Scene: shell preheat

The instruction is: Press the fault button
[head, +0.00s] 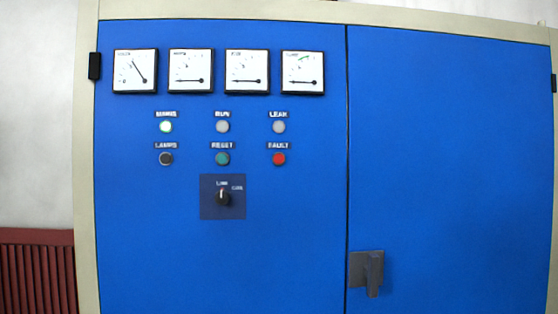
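The fault button (279,159) is a round red button on the blue cabinet's left door, under a small label that reads FAULT. It is at the right end of the lower row. To its left are the green reset button (222,159) and the dark lamps button (166,159). Above it is a grey round light (279,127) labelled LEAK. Nothing covers the fault button. Neither of my grippers is in the head view.
Above are several gauges (247,72). A rotary switch (223,198) sits below the buttons. A grey handle (372,273) sticks out from the right door (450,160) at the lower middle. A dark red slatted thing (37,270) stands at the lower left.

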